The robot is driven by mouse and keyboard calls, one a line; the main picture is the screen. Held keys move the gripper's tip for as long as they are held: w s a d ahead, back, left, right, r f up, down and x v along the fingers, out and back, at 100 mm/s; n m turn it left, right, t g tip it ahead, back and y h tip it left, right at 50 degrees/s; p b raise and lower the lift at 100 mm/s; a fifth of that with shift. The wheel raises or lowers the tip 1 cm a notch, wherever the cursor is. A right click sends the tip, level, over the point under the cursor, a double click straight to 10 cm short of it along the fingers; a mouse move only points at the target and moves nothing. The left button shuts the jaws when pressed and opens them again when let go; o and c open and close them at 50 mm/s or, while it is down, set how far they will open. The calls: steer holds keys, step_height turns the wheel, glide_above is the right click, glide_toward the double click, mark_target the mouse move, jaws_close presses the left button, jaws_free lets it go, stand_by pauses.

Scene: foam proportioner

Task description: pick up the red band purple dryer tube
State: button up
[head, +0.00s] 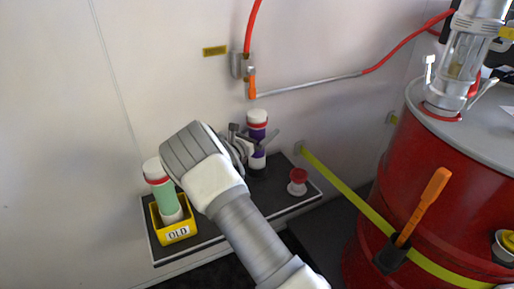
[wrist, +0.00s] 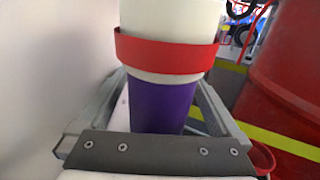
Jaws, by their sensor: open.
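The purple dryer tube (head: 257,130) stands upright on the dark shelf tray, with a white top and a red band below it. In the wrist view the tube's purple body (wrist: 160,106) and red band (wrist: 166,54) fill the middle. My gripper (head: 256,139) is at the tube in the head view. In the wrist view its open fingers reach along both sides of the tube. I cannot tell whether either finger touches it. Part of the tube's body is hidden behind my gripper in the head view.
A green tube (head: 165,199) with a red band stands in a yellow box marked OLD (head: 176,233) at the left. A red knob (head: 298,178) sits on the tray (head: 213,251) to the right. A red drum (head: 440,187) with a yellow strap is at the far right. The wall is close behind.

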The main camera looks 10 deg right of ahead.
jaws_close()
steer(key=shift+r, duration=0.1)
stand_by(0.4)
